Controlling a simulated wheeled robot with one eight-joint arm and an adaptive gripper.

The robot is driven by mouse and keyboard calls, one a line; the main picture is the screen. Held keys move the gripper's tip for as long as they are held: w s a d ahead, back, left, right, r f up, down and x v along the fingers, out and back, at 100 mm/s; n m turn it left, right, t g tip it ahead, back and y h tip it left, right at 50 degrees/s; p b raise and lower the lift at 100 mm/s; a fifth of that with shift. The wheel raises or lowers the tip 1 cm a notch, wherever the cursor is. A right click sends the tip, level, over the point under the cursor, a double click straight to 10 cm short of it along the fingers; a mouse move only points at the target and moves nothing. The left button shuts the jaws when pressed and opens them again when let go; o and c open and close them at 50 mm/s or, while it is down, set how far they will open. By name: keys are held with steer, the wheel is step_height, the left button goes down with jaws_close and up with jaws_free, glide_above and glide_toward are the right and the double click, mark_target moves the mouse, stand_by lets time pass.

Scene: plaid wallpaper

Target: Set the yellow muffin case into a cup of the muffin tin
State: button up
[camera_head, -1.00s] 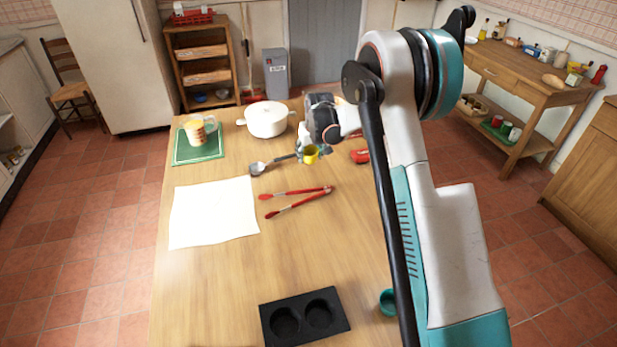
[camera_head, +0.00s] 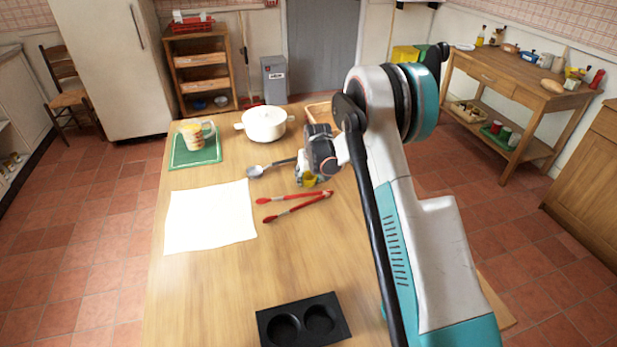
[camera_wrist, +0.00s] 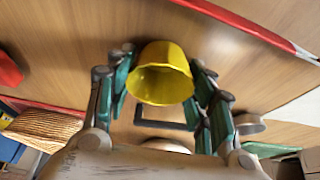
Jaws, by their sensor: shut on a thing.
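The yellow muffin case (camera_wrist: 165,72) is between the fingers of my gripper (camera_wrist: 165,95) in the wrist view, and my gripper is shut on it. In the head view the yellow case (camera_head: 309,181) shows small at the fingertips of my gripper (camera_head: 309,176), over the table near the red tongs. The case's open side faces the wrist camera. The black muffin tin (camera_head: 302,321) lies at the near edge of the head view, with two cups, both empty. My gripper is well beyond the tin, towards the far part of the table.
Red tongs (camera_head: 296,206) lie beside my gripper. A ladle (camera_head: 262,171), a white pot (camera_head: 265,124), a wicker basket (camera_head: 320,113) and a mug (camera_head: 196,135) on a green mat (camera_head: 194,157) stand farther back. A white cloth (camera_head: 210,217) lies left. Table between tongs and tin is clear.

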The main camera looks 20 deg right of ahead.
steer(key=shift+f, duration=0.15)
steer(key=o, duration=0.8)
